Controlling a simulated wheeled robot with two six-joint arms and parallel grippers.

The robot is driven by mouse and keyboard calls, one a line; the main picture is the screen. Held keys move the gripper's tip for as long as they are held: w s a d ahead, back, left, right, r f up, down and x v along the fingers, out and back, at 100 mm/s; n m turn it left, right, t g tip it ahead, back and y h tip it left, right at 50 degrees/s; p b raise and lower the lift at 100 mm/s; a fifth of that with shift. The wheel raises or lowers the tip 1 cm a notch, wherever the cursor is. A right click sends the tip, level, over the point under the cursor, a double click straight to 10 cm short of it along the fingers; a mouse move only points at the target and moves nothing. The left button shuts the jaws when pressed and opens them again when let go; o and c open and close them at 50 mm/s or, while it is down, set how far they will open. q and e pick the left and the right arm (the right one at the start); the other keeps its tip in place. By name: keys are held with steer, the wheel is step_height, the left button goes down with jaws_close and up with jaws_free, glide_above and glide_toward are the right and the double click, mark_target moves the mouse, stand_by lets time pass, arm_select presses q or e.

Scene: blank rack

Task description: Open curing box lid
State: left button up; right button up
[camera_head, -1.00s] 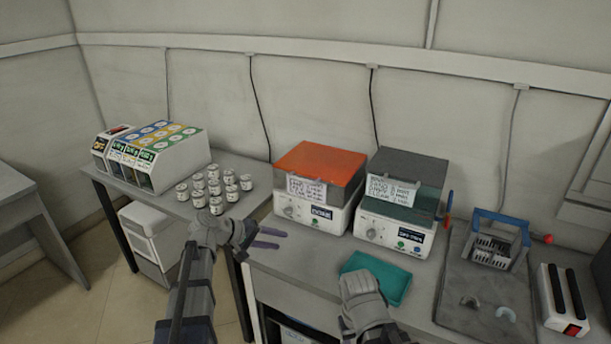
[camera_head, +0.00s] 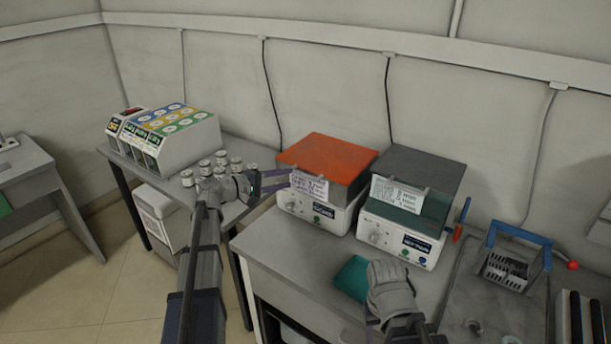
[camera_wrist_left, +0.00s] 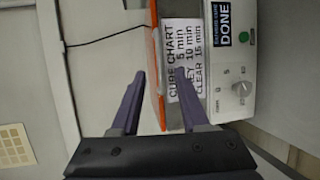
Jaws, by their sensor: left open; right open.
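The curing box with the orange lid (camera_head: 328,155) stands on the bench; its lid is down on a white base (camera_head: 318,211). A second box with a dark grey lid (camera_head: 420,172) stands to its right, also shut. My left gripper (camera_head: 287,180) is open at the left front edge of the orange lid. In the left wrist view its fingers (camera_wrist_left: 160,78) are on either side of the lid's orange edge (camera_wrist_left: 155,30); I cannot tell if they touch it. The cure chart label (camera_wrist_left: 182,60) is by the right finger. My right gripper (camera_head: 391,291) is low over the bench, fingers mostly hidden.
A teal cloth-like item (camera_head: 351,279) lies beside my right gripper. Small jars (camera_head: 222,158) and a dispenser block (camera_head: 170,135) stand on the left table. A blue-handled rack (camera_head: 510,268) is at the right. Bench before the orange-lidded box is clear.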

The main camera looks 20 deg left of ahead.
mark_target(303, 175)
arm_select(q)
steer(key=b+x, duration=0.1)
steer(key=x, duration=0.6)
steer(key=shift+f, duration=0.1)
jaws_close()
stand_by(1.3)
